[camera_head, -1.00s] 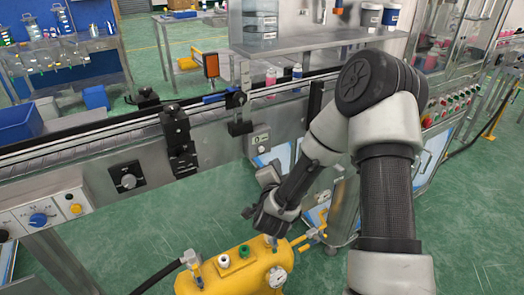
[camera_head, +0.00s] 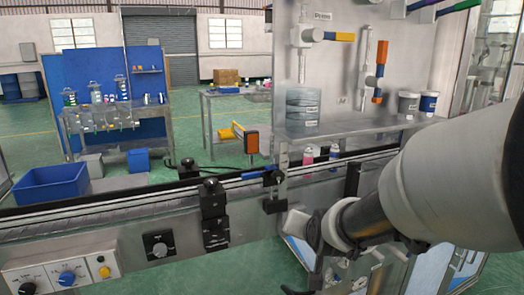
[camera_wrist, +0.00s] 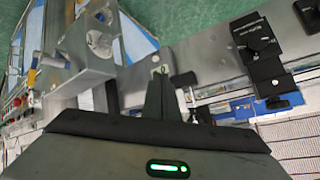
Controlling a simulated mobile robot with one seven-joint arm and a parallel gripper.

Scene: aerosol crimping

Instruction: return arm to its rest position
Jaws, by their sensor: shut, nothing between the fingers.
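My gripper (camera_wrist: 160,75) shows in the wrist view, its dark fingers together and nothing between them. The gripper body with its green light fills the bottom of that view. In the head view my arm reaches in from the right edge, its large grey link bent toward the middle. The arm's far end is in front of the conveyor's front panel, and the fingers cannot be made out clearly there. The arm hides part of the machine's right side.
The conveyor (camera_head: 120,205) runs across in front, with black clamps (camera_head: 213,200) and a control box (camera_head: 60,275) on its near side. A blue bin (camera_head: 50,187) stands at left. A shelf with white buckets (camera_head: 408,102) is behind. Open green floor lies beyond.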

